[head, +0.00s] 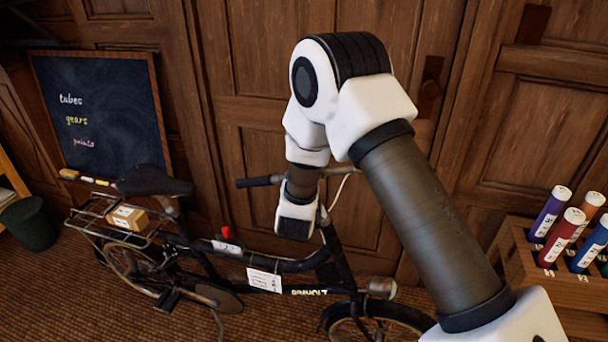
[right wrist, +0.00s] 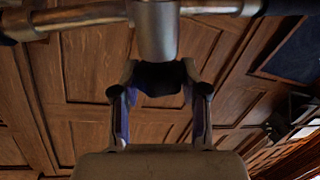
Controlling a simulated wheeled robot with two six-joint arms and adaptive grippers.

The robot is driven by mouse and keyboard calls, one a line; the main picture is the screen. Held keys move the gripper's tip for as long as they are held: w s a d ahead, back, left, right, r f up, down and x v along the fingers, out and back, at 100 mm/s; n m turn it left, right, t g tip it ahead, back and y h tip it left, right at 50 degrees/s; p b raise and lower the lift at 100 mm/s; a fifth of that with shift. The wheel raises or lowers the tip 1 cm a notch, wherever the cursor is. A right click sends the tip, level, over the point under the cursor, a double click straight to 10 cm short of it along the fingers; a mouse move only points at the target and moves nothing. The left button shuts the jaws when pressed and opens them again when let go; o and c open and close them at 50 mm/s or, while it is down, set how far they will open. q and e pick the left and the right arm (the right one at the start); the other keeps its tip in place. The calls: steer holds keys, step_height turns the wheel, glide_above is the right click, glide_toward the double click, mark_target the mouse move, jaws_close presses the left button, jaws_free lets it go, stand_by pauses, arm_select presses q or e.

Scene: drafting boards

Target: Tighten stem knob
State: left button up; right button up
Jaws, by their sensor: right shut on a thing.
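A black bicycle (head: 268,262) stands in front of a wood-panelled wall. Its handlebar (head: 262,181) has a dark grip at the left end. In the right wrist view the silver stem (right wrist: 155,30) hangs down from the metal handlebar (right wrist: 85,15). A dark knob (right wrist: 160,78) sits at the stem's end, between the fingertips of my right gripper (right wrist: 160,84). The gripper is shut on the knob. In the head view my right arm comes in from the right and ends at the stem, hiding the knob. My left gripper is in neither view.
A wooden rack (head: 518,258) with several capped tubes stands at the right. A chalkboard (head: 100,110) leans at the left, by a dark bin (head: 30,225). The bicycle's rear rack carries a cardboard box (head: 128,218). A white tag (head: 264,280) hangs on the frame.

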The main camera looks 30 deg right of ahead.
steer(key=m+g+h, duration=0.1)
steer(key=h, duration=0.1)
steer(key=m+g+h+b, duration=0.1)
steer(key=m+g+h, duration=0.1)
steer(key=shift+w+a+m+h, duration=0.1)
steer(key=shift+w+m+h, duration=0.05)
steer(key=shift+m+h, duration=0.2)
steer(key=m+g+h+b, duration=0.1)
steer(key=m+g+h, duration=0.1)
steer(key=g+h, duration=0.1)
steer(key=shift+m+b, duration=0.35)
steer(key=shift+b, duration=0.05)
steer(key=m+g+h+b, duration=0.1)
steer(key=g, duration=0.1)
steer(key=m+g+b, duration=0.1)
steer(key=m+g, duration=0.1)
steer(key=g, duration=0.1)
steer(key=shift+f+m+h, duration=0.1)
steer(key=shift+m+h, duration=0.2)
steer(key=shift+h, duration=0.05)
steer(key=shift+r+m+g+h+b, duration=0.2)
steer(key=shift+m+g+h+b, duration=0.2)
steer(key=shift+m+g+b, duration=0.9)
steer(key=shift+g+p, duration=0.3)
steer(key=shift+g, duration=0.1)
steer(key=o, duration=1.2)
steer(key=shift+c, duration=0.2)
